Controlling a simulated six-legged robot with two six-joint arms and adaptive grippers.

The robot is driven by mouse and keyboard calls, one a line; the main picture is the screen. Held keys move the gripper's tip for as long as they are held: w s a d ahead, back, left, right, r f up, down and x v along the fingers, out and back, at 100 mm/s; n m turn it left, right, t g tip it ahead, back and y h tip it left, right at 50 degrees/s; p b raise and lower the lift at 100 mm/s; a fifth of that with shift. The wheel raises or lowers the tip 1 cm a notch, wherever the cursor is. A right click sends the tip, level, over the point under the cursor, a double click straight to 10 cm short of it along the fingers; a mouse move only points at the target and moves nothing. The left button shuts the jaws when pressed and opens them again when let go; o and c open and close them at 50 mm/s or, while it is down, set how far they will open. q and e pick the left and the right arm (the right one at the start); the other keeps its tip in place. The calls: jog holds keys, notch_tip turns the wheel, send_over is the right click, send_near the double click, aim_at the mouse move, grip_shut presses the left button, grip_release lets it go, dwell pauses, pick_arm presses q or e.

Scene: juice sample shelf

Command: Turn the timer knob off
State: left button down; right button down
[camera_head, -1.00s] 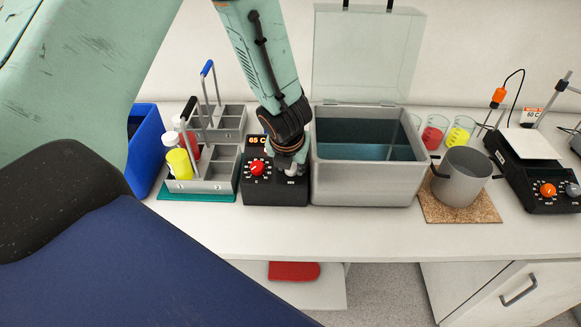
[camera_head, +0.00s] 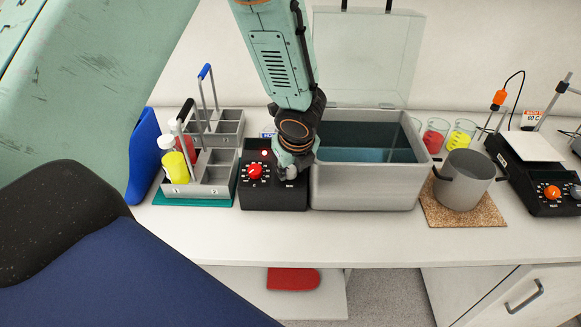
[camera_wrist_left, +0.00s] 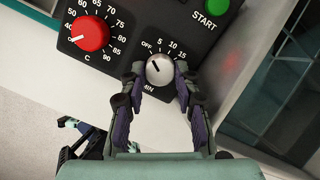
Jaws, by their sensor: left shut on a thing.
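The black control unit (camera_head: 273,195) stands on the bench left of the water bath. Its silver timer knob (camera_wrist_left: 160,70) shows in the left wrist view, marked OFF, 5, 10, 15 and MIN. My left gripper (camera_wrist_left: 158,82) is shut on this knob, with one finger on either side; it also shows in the head view (camera_head: 287,172), where it hides the knob. I cannot surely read the knob's setting. The red temperature knob (camera_wrist_left: 90,33) is left of it, and the green START button (camera_wrist_left: 217,6) is at upper right. My right gripper is not seen.
The lidded water bath (camera_head: 365,185) stands close to the right of the unit. A grey bottle rack (camera_head: 200,190) is close to the left. A grey pot (camera_head: 465,185) and a hotplate (camera_head: 535,175) stand farther right. The bench front is clear.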

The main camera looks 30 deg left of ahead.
pick_arm(q)
jog(key=shift+f+n, duration=0.1)
jog(key=shift+n, duration=0.3)
jog(key=c, duration=1)
grip_release()
jog(key=shift+d, duration=0.1)
jog(key=shift+r, duration=0.35)
jog(key=shift+v, duration=3.7)
jog(key=shift+s, duration=0.1)
